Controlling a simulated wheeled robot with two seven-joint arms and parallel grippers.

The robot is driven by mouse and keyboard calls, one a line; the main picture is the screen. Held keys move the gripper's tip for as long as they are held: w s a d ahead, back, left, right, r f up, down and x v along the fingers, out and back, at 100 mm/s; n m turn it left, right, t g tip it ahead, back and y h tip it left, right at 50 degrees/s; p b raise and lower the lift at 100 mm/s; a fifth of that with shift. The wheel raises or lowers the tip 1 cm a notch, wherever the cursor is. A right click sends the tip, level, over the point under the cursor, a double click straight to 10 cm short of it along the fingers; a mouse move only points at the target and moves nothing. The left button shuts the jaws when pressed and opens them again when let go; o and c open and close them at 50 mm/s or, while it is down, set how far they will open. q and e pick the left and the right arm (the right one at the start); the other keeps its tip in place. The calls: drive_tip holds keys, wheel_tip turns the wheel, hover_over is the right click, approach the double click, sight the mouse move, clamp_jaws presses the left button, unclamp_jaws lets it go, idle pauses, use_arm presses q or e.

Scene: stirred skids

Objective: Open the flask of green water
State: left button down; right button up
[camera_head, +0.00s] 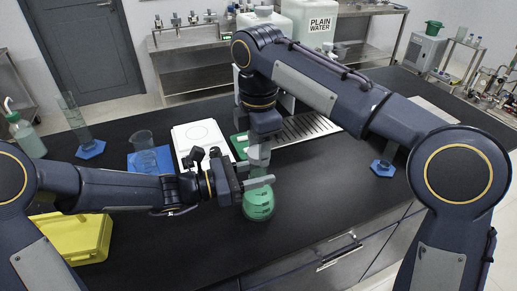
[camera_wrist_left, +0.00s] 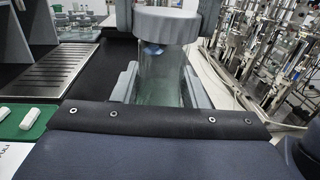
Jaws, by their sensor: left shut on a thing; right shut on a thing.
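The flask of green water (camera_head: 258,205) stands upright on the black bench, its conical green body showing below my grippers. My left gripper (camera_head: 260,174) is shut on the flask's clear neck (camera_wrist_left: 160,78), with a grey finger on each side in the left wrist view. A ribbed grey-white cap (camera_wrist_left: 166,24) sits on top of the neck. My right gripper (camera_head: 261,140) reaches down from above and is shut on the cap; its fingers flank the cap in the left wrist view. Whether the cap has turned cannot be told.
A beaker (camera_head: 144,146) on a blue mat, a white hotplate (camera_head: 197,134) and a green tray (camera_head: 240,143) stand behind. A yellow case (camera_head: 77,238) lies front left, and a tall cylinder (camera_head: 74,120) back left. The bench front right is clear.

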use_arm(q)
drive_tip(key=shift+f, duration=0.1)
use_arm(e)
drive_tip(key=shift+r, duration=0.2)
drive_tip(key=shift+r, duration=2)
use_arm(q)
drive_tip(key=c, duration=0.8)
unclamp_jaws()
drive_tip(key=shift+o, duration=0.2)
